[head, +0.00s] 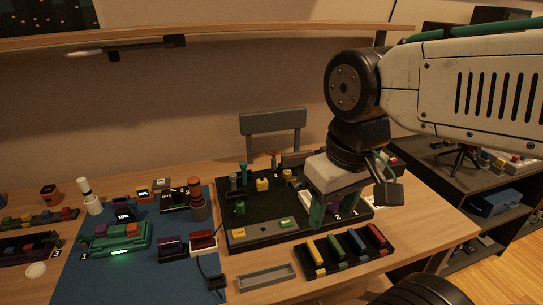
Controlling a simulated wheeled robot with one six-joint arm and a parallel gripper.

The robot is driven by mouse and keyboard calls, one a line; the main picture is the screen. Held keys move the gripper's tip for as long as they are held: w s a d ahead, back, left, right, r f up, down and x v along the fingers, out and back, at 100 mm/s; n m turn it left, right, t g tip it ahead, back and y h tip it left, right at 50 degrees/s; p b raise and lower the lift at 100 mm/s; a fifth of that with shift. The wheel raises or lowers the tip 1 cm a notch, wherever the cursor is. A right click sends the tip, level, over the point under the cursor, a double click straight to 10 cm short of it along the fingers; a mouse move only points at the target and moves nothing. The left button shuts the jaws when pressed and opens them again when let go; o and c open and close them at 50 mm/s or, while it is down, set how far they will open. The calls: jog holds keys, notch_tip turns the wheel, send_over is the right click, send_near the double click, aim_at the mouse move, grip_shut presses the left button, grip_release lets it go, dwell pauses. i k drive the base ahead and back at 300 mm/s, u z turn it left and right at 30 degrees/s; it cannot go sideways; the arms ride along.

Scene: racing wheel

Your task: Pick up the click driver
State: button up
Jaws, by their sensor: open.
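I cannot tell for certain which item is the click driver. Several upright tool-like pieces show in the head view. One is a white and dark cylinder (85,190) at the left, and another is a brown and dark stacked cylinder (197,203) at the mat's right edge. My gripper (333,213) is open and points down over the right part of a black board (262,238). Its green fingers hide part of the board, and nothing is visibly held between them.
A black tray (306,261) with yellow, green, blue and red bars lies in front of the board. An empty grey tray (267,279) is left of it. A blue mat (150,275) carries a green device (118,240). A dark shelf (425,160) stands right.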

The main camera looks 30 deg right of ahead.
aim_at(195, 189)
jog(key=k, duration=1)
jog(key=u, duration=1.6)
jog(key=i, duration=1.3)
jog(key=z, duration=1.95)
jog(key=i, duration=0.5)
